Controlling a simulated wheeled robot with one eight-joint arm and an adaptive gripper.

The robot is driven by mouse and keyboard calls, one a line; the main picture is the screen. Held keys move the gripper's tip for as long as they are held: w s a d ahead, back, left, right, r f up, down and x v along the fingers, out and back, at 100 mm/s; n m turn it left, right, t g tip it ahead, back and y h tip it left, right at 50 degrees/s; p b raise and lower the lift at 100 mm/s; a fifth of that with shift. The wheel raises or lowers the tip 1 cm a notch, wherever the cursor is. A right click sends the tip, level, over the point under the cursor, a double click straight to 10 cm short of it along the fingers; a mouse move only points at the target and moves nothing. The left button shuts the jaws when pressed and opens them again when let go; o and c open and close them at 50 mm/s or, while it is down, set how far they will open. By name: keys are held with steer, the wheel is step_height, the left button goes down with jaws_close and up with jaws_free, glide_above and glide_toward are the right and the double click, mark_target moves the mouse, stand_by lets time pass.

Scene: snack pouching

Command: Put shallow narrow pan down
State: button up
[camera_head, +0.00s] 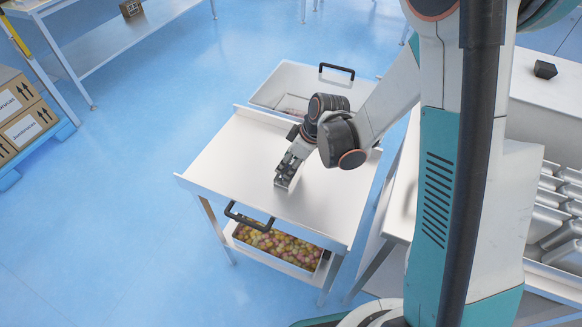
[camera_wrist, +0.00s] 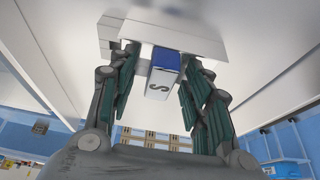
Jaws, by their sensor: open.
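My gripper (camera_head: 286,172) is over the bare white table top, pointing down. In the wrist view its two dark green-padded fingers (camera_wrist: 163,68) are spread apart. A small white block with a blue end and a letter "S" (camera_wrist: 160,83) shows between the fingers, with a gap on both sides. It joins or lies against a wider white piece (camera_wrist: 175,40); I cannot tell which. In the head view a small pale piece (camera_head: 284,184) shows at the fingertips. I cannot tell whether it is part of the shallow narrow pan, and no whole pan is clear there.
The white table top (camera_head: 225,165) is otherwise clear. A white bin with a black handle (camera_head: 265,93) stands behind it. A bin of colourful snacks (camera_head: 300,268) sits below the front edge. Several metal trays (camera_head: 545,220) stand at the right. Cardboard boxes (camera_head: 20,115) are at the left.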

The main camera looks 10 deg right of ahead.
jaws_close()
